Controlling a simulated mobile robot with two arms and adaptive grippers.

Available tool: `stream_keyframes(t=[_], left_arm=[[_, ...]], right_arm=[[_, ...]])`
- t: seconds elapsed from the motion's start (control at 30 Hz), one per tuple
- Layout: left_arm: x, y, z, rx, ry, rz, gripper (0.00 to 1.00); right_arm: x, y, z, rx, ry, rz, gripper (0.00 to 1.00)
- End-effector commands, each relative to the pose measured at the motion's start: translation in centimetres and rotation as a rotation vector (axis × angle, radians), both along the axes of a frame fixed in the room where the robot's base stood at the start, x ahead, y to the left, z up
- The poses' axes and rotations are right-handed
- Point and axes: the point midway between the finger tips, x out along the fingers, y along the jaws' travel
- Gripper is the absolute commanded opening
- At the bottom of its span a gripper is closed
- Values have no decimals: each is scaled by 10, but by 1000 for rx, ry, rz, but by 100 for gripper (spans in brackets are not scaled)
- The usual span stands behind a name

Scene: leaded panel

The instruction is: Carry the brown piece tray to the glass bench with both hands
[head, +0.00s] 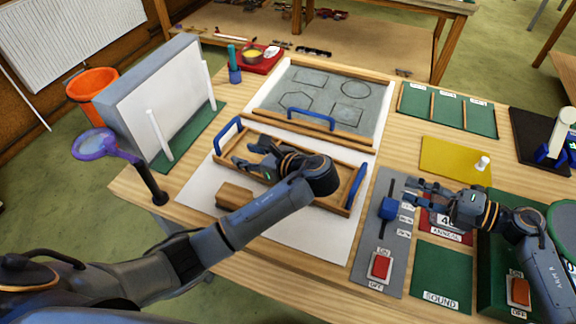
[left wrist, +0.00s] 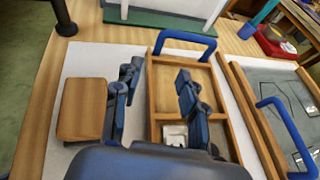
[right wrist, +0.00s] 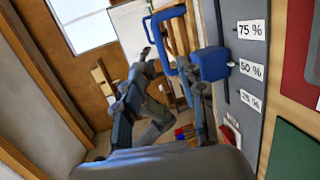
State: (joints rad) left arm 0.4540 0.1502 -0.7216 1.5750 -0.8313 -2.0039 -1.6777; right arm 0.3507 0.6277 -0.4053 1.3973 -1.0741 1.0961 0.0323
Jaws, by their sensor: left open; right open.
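The brown piece tray (head: 340,207) is a shallow wooden tray with a blue handle at each end. It lies on a white sheet on the bench, and my left arm hides part of it. My left gripper (head: 243,158) is open above the tray's left part. In the left wrist view, its fingers straddle the tray's near side wall (left wrist: 152,105), apart from the far blue handle (left wrist: 186,42). My right gripper (head: 411,191) is open and empty, right of the tray's right handle (head: 357,188), near a blue slider knob (head: 388,208). I cannot tell which surface is the glass bench.
A wooden block (head: 235,195) lies beside the tray. Behind it is a framed grey board (head: 345,85) with drawn shapes and a blue handle. A purple-rimmed magnifier (head: 95,145) stands at left. A switch panel (head: 372,240) crowds the right side. Another table (head: 380,60) stands behind.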

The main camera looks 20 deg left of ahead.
Motion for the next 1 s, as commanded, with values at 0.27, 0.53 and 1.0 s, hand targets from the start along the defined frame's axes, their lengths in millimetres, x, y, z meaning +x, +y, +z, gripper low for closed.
stream_keyframes(t=[0.27, 0.53, 1.0], left_arm=[[11, 29, -10, 8, -2, 0, 41], [24, 64, -26, 8, -1, 3, 41], [44, 117, -51, 1, 1, 3, 41]], right_arm=[[8, 31, -6, 3, 0, 2, 40], [18, 69, -13, 3, 2, 2, 40], [34, 128, -26, 0, 1, 1, 40]])
